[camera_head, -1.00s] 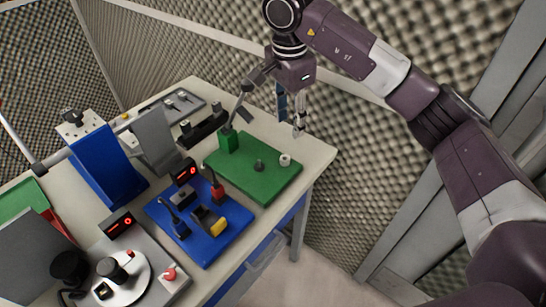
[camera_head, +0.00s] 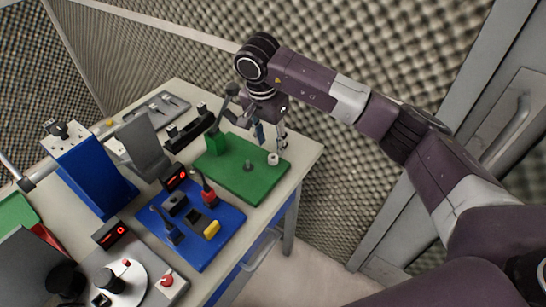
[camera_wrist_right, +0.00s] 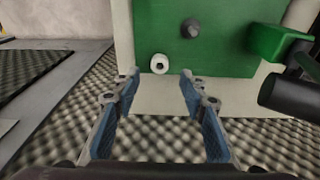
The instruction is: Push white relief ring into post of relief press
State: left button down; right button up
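The white relief ring (camera_head: 273,159) sits on the green base plate (camera_head: 247,187) of the relief press, near its far right edge. It also shows in the right wrist view (camera_wrist_right: 159,64), its dark hole visible. The short grey post (camera_head: 248,166) stands on the plate apart from the ring; it also shows in the wrist view (camera_wrist_right: 190,28). My right gripper (camera_head: 271,143) is open and empty, above and just behind the ring. In the wrist view its fingers (camera_wrist_right: 160,76) are spread, with the ring ahead between the tips.
The press's green block (camera_head: 216,146) and dark lever (camera_wrist_right: 285,92) stand close to the gripper. A blue fixture (camera_head: 205,235) with a red display, a grey turntable station (camera_head: 125,285) and a black holder (camera_head: 190,130) crowd the table. Foam walls lie beyond the table edge.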

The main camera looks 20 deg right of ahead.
aim_at(273, 159)
jog(key=f, duration=0.2)
jog(key=f+p, duration=0.1)
jog(key=f, duration=0.3)
jog(key=shift+w+d+p, duration=0.25)
jog(key=shift+d+p, duration=0.05)
jog(key=shift+d, duration=0.05)
jog(key=shift+r, duration=0.1)
jog(key=c, duration=0.9)
